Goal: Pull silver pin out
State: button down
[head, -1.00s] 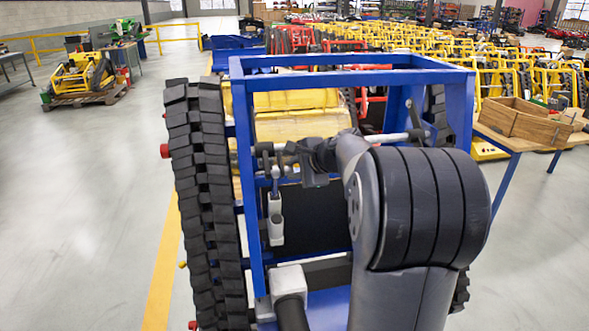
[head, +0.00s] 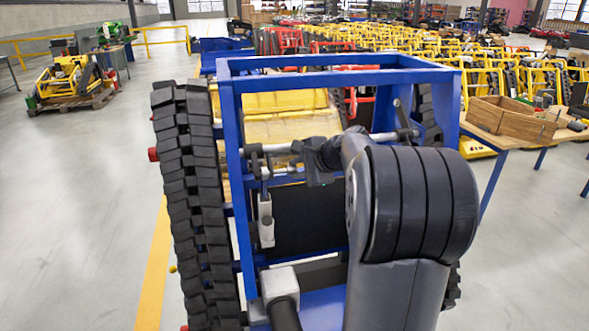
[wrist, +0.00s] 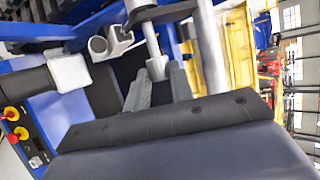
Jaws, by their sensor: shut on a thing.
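The silver pin (wrist: 152,47) shows in the wrist view as a bright rod whose lower end sits between my fingers. My gripper (wrist: 157,76) is shut on it there. In the head view my dark gripper (head: 310,163) is inside the blue frame (head: 232,170), right of its left post. A silver rod (head: 278,148) runs between my gripper and a dark clamp at that post. In the wrist view the pin's far end meets a bracket (wrist: 168,12); whether it is still inside the bracket cannot be told.
A grey-white handle (head: 265,220) hangs near the left post. A black track (head: 190,190) flanks the frame on the left. A table with wooden boxes (head: 508,120) stands at the right.

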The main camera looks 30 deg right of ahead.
jog(key=shift+s+d, duration=0.25)
jog(key=shift+d, duration=0.95)
jog(key=shift+s+d, duration=0.2)
jog(key=shift+d, duration=0.95)
jog(key=shift+s+d+p, duration=0.15)
jog(key=shift+s+d, duration=0.05)
jog(key=shift+d, duration=0.7)
jog(key=shift+s+d+p, duration=0.15)
jog(key=shift+d, duration=0.7)
jog(key=c, duration=1.7)
grip_release()
jog(key=c, duration=0.5)
jog(key=c, duration=2.2)
grip_release()
